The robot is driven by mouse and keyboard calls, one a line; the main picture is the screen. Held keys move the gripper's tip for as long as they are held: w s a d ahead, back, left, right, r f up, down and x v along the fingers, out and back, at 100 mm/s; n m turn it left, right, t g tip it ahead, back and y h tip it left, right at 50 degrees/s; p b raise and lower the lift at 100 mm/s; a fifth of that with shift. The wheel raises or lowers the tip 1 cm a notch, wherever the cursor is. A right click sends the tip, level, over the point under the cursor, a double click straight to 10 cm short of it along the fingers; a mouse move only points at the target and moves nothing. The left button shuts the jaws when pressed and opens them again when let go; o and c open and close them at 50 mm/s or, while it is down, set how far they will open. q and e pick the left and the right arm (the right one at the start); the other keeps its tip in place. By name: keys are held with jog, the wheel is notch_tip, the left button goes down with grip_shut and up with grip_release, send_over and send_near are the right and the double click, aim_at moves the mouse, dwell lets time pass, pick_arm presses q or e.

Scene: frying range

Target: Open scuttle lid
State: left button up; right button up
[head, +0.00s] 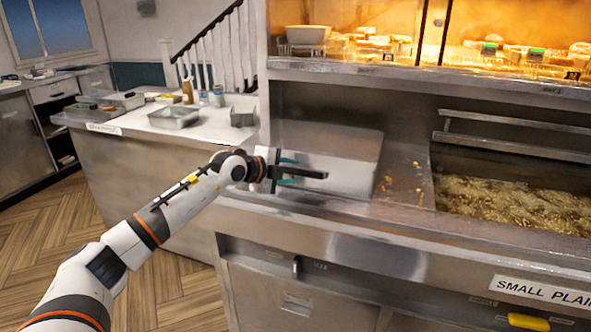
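The scuttle appears as a stainless box with a sloping, smooth metal lid (345,153), set into the counter left of the fryer in the head view. The lid looks closed. A dark bar-shaped handle (312,174) shows at its lower left front. My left gripper (291,171) is at this handle, with its teal fingertips apart, one above and one below the bar. I cannot tell whether the fingers touch it. The gripper hides the handle's left end and part of the lid's left side. My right gripper is not in view.
A fryer vat (515,203) of bubbling oil and food lies to the right, with a metal rail above it. A lit heated display (480,50) overhangs the back. A side counter (105,125) with a metal tray (174,117) and bottles stands left. The floor at left is clear.

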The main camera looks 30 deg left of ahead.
aim_at(293, 172)
pick_arm(q)
jog(key=shift+b+x, duration=0.5)
jog(key=shift+x, duration=1.25)
grip_shut()
